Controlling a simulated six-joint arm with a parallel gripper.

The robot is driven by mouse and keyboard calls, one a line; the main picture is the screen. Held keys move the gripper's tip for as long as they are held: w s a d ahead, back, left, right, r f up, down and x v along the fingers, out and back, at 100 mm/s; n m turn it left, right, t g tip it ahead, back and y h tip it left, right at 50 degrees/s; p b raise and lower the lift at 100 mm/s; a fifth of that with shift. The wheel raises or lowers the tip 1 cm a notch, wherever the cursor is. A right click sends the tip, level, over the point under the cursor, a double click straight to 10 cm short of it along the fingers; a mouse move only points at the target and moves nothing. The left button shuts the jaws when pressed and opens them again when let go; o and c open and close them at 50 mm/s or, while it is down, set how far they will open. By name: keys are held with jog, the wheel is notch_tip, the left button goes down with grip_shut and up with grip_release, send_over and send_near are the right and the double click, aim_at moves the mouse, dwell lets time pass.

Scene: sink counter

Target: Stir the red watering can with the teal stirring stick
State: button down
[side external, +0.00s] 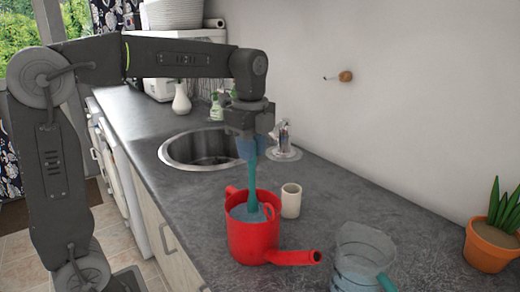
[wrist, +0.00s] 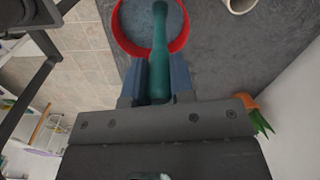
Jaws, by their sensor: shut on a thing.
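The red watering can (side external: 252,240) stands upright on the dark counter, its spout pointing right. Greyish-blue contents show inside its rim. My gripper (side external: 252,146) is above the can and shut on the teal stirring stick (side external: 252,180), which hangs nearly upright with its lower end inside the can's opening. The stick's lower tip is hidden by the can's wall or contents. In the wrist view, the stick (wrist: 160,45) runs from between the blue fingers (wrist: 158,80) over the can's round red rim (wrist: 118,32).
A cream cup (side external: 291,201) stands close behind the can to the right. A clear pitcher with a teal handle (side external: 362,258) is at the front right. A potted plant (side external: 490,247) is at the far right. The sink (side external: 190,150) lies behind left.

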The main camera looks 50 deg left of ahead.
jog(key=shift+s+a, duration=0.1)
jog(key=shift+s, duration=0.05)
jog(key=s, duration=0.2)
jog(key=shift+s, duration=0.35)
dwell(0.3)
jog(key=d, duration=0.1)
jog(key=s+d, duration=0.1)
jog(key=shift+s+d, duration=0.25)
jog(key=shift+d, duration=0.05)
jog(key=shift+w+d, duration=0.1)
